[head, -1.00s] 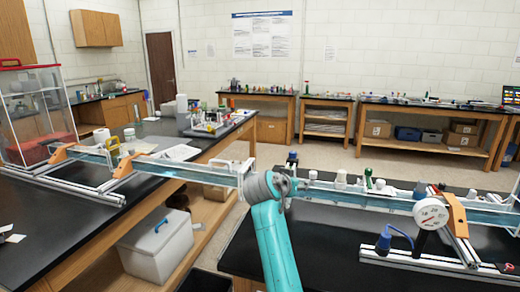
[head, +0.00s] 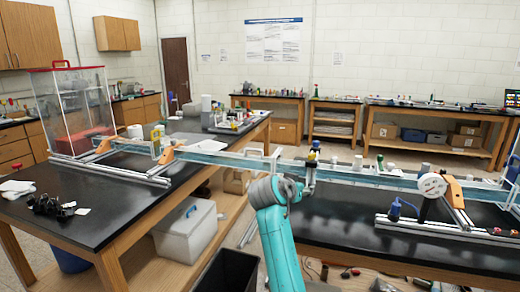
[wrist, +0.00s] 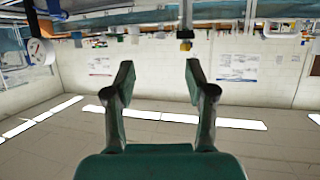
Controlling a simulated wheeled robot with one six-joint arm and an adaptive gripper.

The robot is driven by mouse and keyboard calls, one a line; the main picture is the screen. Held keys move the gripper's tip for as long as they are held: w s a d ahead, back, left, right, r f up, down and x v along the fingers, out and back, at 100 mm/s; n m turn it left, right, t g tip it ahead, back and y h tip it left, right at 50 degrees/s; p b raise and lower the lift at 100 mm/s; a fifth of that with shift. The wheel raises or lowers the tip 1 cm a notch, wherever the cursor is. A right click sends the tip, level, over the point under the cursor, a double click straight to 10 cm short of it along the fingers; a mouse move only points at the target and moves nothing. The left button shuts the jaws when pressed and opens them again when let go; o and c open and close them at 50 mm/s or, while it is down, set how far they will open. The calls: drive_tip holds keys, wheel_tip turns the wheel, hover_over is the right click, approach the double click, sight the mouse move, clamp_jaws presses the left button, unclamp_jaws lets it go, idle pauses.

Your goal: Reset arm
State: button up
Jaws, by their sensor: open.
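My gripper (wrist: 157,85) shows in the wrist view with its two dark fingers apart and nothing between them. In that view the room appears upside down, with the wall behind the fingers. In the head view my teal arm rises at the bottom middle and its grey joint overlaps the long rail frame (head: 222,158). The gripper itself cannot be made out in the head view. A round white gauge (head: 432,186) is mounted on the right part of the frame; it also shows at the left of the wrist view (wrist: 41,52).
A black-topped bench (head: 70,222) stands at the left with a clear red-edged case (head: 75,105). Another black bench (head: 335,240) lies at the right. A white lidded bin (head: 186,229) and a dark open bin (head: 228,272) stand low between them.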

drive_tip(key=s+d+f+n+y, duration=0.1)
drive_tip(key=s+f, duration=0.3)
drive_tip(key=f, duration=0.4)
drive_tip(key=s+f+n+t+y, duration=0.15)
drive_tip(key=s+f, duration=0.25)
drive_tip(key=f, duration=0.5)
drive_tip(key=s+d+f+n+y, duration=0.1)
drive_tip(key=s+f+n, duration=0.1)
drive_tip(key=s+f, duration=0.45)
drive_tip(key=s+d+f+n+y, duration=0.2)
drive_tip(key=s+f, duration=1.2)
drive_tip(key=s, duration=0.3)
drive_tip(key=s+y, duration=0.2)
drive_tip(key=s, duration=2.2)
drive_tip(key=s+d+r+t, duration=0.1)
drive_tip(key=s+r+t, duration=0.1)
drive_tip(key=s+r, duration=1.1)
drive_tip(key=s, duration=0.2)
drive_tip(key=shift+s+d+r, duration=0.15)
drive_tip(key=shift+s+d, duration=0.15)
drive_tip(key=shift+s, duration=0.05)
